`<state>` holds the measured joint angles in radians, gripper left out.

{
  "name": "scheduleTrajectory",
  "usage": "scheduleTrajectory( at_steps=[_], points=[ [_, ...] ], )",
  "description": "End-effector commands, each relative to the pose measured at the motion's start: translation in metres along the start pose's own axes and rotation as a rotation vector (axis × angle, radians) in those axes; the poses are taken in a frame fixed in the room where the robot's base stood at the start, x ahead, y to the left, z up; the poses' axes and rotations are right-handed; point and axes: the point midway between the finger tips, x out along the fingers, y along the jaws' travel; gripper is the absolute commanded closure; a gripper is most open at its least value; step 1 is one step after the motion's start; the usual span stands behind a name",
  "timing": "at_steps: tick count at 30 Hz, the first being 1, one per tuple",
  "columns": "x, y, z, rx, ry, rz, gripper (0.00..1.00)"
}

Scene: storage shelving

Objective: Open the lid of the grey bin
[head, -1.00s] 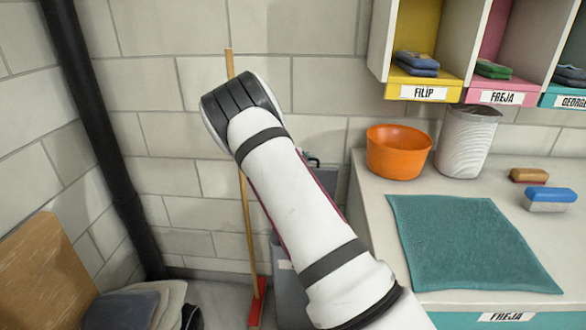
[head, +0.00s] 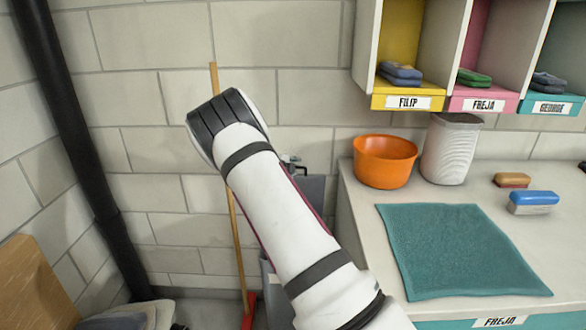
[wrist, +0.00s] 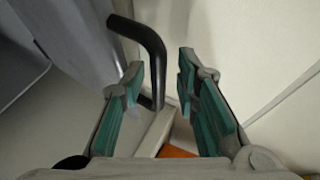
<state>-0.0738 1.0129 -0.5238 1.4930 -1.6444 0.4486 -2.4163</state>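The grey bin (head: 268,291) stands on the floor behind my arm, mostly hidden. A grey panel (head: 312,192) that looks like its lid stands up steeply to the right of my arm. It also shows in the wrist view (wrist: 70,42), at the upper left. A black bent handle (wrist: 150,45) comes off it; in the head view only a small dark part (head: 296,161) shows. My gripper (wrist: 160,72) is open, with green pads apart. The handle's lower end hangs between the fingers, closer to the left one. I cannot tell whether it touches.
A counter (head: 360,240) on the right holds an orange bowl (head: 384,168), a white bin (head: 451,150), brushes and a teal cloth (head: 455,250). Cubbies overhang it. A broom (head: 236,235) leans on the wall, and a black pipe (head: 75,150) runs down the left.

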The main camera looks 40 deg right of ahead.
Motion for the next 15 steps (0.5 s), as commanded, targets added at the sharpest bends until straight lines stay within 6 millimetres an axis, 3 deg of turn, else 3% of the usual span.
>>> scheduleTrajectory(
  at_steps=[8, 15],
  points=[
    [-0.006, 0.001, 0.000, -0.002, 0.001, 0.002, 0.70],
    [-0.047, 0.001, 0.001, -0.001, -0.002, 0.001, 0.70]
  ],
)
